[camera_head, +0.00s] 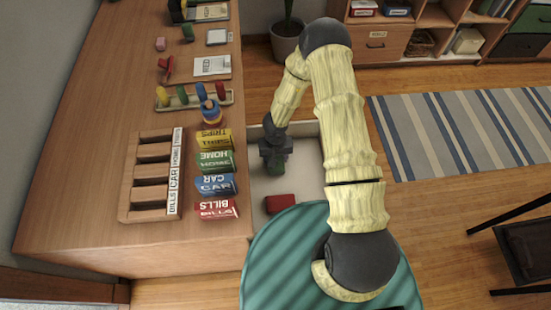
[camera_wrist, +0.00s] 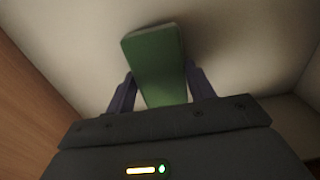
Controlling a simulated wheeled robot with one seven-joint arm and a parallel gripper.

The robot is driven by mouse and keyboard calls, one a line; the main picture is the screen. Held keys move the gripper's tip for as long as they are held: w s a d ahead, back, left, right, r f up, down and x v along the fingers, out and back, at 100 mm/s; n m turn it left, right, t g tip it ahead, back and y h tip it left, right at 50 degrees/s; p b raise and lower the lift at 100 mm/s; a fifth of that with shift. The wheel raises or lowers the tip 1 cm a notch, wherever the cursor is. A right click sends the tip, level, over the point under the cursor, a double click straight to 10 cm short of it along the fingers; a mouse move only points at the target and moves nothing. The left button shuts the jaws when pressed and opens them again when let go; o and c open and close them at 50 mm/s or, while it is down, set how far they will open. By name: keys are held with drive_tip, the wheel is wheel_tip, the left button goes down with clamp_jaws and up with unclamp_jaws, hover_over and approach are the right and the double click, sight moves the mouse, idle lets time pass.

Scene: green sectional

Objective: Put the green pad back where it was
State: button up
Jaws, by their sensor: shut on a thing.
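The green pad (camera_wrist: 155,60) is between the two fingers of my gripper (camera_wrist: 160,95) in the wrist view, with its far end sticking out past the fingertips. In the head view my gripper (camera_head: 276,160) points down inside a pale open drawer or bin (camera_head: 258,190) beside the desk. A little of the green pad (camera_head: 275,171) shows below the fingers. I cannot tell whether the pad touches the bottom. A red block (camera_head: 280,203) lies in the same container, nearer the front.
The desk (camera_head: 90,150) on the left holds a wooden slotted rack (camera_head: 150,190) and several labelled coloured packets (camera_head: 215,160). Farther back are a peg board (camera_head: 195,98), a green block (camera_head: 187,33) and a pink block (camera_head: 160,44). The container's pale walls are close around my gripper.

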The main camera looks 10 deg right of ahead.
drive_tip(key=shift+f, duration=0.2)
drive_tip(key=o, duration=0.9)
wheel_tip(320, 180, up, 12)
drive_tip(key=p, duration=0.4)
